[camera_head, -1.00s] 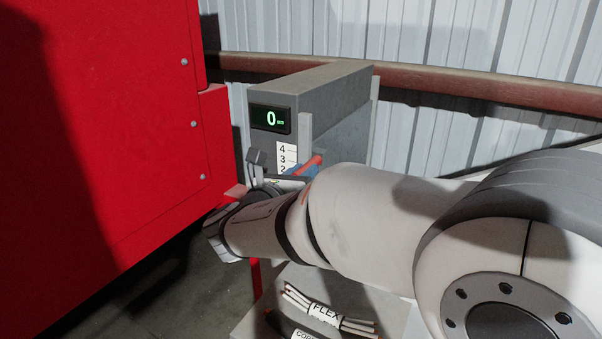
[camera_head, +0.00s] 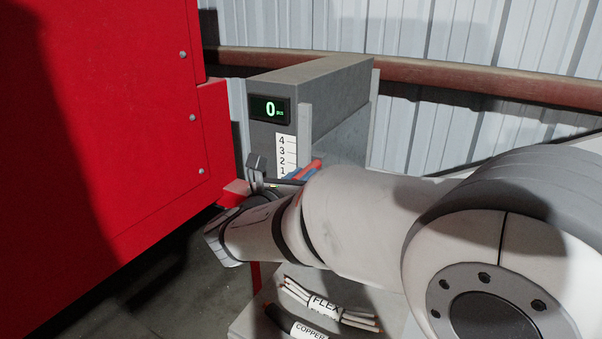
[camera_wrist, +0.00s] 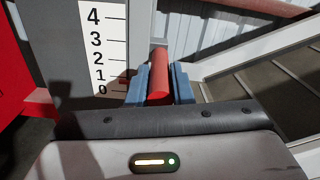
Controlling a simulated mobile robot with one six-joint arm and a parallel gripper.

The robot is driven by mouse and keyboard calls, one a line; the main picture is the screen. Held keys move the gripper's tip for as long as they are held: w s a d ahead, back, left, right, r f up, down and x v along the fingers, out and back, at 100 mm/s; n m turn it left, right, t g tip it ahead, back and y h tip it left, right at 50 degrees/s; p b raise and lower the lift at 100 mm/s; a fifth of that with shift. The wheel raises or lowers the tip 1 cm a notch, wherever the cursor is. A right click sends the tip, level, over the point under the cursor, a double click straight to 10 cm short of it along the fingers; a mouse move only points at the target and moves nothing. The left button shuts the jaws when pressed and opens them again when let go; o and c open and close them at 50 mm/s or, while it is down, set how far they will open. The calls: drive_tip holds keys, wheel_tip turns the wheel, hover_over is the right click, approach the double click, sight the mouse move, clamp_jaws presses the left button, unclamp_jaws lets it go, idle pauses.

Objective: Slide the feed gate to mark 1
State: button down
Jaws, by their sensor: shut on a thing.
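The feed gate's red handle (camera_wrist: 159,80) stands between the blue fingers of my gripper (camera_wrist: 160,86) in the wrist view. My gripper is shut on it. In the head view the handle (camera_head: 308,171) shows orange-red beside the scale, with a blue finger next to it. The white scale (camera_wrist: 104,40) carries marks 0 to 4 in the wrist view. A small red pointer (camera_wrist: 122,81) shows at its lower right edge, close to marks 1 and 0; I cannot tell its exact reading. In the head view the scale (camera_head: 286,152) shows 4 to 1, with the part below hidden.
The grey gate housing (camera_head: 325,75) has a display (camera_head: 270,109) reading 0. A large red cabinet (camera_head: 100,130) stands close on the left. Below my arm lie cable bundles labelled FLEX (camera_head: 325,304) and COPPER (camera_head: 308,330). A corrugated wall closes off the back.

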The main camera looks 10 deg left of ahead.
drive_tip(key=c, duration=1.3)
unclamp_jaws()
drive_tip(key=shift+r, duration=0.25)
drive_tip(key=v, duration=0.7)
drive_tip(key=shift+s+a+b, duration=0.15)
drive_tip(key=shift+s+b, duration=0.15)
drive_tip(key=shift+s, duration=0.1)
drive_tip(key=shift+c, duration=0.4)
